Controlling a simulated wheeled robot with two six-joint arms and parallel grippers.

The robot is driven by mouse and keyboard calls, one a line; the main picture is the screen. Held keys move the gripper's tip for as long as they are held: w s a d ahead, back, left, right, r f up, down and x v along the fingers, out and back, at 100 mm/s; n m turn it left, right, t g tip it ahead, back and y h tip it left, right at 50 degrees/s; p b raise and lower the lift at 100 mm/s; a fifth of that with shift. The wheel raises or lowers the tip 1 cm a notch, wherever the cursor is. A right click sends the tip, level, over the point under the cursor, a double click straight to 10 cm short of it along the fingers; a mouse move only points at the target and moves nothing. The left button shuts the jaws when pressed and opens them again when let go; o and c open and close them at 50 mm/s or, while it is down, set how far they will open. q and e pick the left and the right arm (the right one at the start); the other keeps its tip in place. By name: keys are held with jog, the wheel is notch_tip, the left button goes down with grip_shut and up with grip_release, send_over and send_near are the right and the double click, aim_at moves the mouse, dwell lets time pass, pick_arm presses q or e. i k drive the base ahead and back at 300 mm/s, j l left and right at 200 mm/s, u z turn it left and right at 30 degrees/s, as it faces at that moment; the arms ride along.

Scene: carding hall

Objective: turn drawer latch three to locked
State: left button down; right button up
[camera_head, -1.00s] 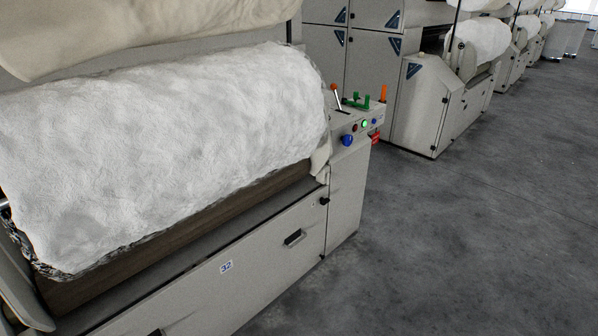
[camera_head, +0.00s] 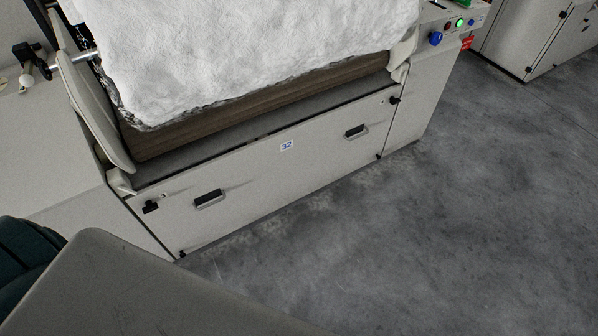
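A wide pale drawer front (camera_head: 250,175) sits low on the carding machine, with a small label reading 32 (camera_head: 287,146). It has a left recessed handle (camera_head: 208,198) and a right recessed handle (camera_head: 356,130). A black latch (camera_head: 150,207) is at its upper left corner, and a small black knob-like fitting (camera_head: 394,100) is at the upper right end. I cannot tell which latch is three, or whether either is locked. Neither gripper is in view.
A large white fibre roll (camera_head: 250,45) lies above the drawer. A control panel with a blue knob (camera_head: 435,39) and a lit green button (camera_head: 459,22) is at upper right. A grey flat surface (camera_head: 150,290) fills the lower left foreground. The floor (camera_head: 430,240) at right is clear.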

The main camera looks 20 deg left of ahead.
aim_at(151, 207)
jog(key=u, duration=2)
